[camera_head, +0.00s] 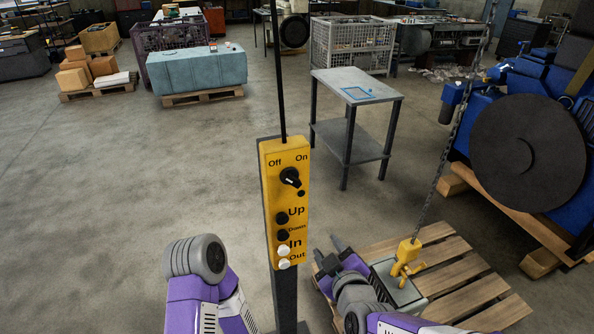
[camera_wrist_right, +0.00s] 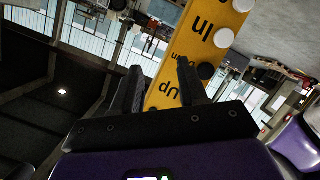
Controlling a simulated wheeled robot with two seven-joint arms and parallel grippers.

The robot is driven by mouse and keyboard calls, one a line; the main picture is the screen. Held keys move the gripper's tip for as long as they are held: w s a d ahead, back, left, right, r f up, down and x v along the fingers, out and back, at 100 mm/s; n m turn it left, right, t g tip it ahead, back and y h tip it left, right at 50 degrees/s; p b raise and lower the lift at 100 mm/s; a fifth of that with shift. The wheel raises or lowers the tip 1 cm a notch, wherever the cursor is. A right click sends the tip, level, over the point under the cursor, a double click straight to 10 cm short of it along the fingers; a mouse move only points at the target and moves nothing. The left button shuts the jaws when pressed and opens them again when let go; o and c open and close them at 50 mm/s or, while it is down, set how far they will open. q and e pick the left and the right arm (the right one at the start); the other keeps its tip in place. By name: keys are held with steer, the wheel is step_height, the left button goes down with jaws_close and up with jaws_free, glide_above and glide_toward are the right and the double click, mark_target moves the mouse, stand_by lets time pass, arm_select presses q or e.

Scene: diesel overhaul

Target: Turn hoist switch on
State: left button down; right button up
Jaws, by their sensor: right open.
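The yellow hoist control box (camera_head: 288,222) stands upright on a dark post in the middle of the head view. Its black rotary switch (camera_head: 290,177) sits near the top, below the labels "Off" at left and "On" at right; which label it is set to is hard to tell. My right gripper (camera_head: 329,250) is open and empty, to the right of the box's lower part and apart from it in the picture. In the right wrist view the box (camera_wrist_right: 207,48) appears upside down beyond the open fingers (camera_wrist_right: 161,84), with the switch out of sight. My left gripper is not visible.
Black and white buttons (camera_head: 283,250) line the box below the switch. A yellow hoist hook (camera_head: 408,258) hangs on a chain over a wooden pallet (camera_head: 455,262) at right. A blue engine (camera_head: 482,110) stands at far right, a grey table (camera_head: 357,82) behind.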

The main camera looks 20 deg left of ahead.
mark_target(295, 184)
steer(key=s+a+r+n+t+y+p, duration=0.1)
steer(key=s+a+r+y, duration=0.1)
steer(key=r, duration=0.5)
steer(key=s+a+r+n+t+y+p, duration=0.1)
steer(key=s+a+r+n, duration=0.1)
steer(key=r, duration=0.6)
steer(key=x, duration=0.7)
steer(key=shift+w+b, duration=0.2)
steer(key=shift+b, duration=0.1)
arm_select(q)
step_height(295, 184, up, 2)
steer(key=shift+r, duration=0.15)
arm_select(e)
jaws_close()
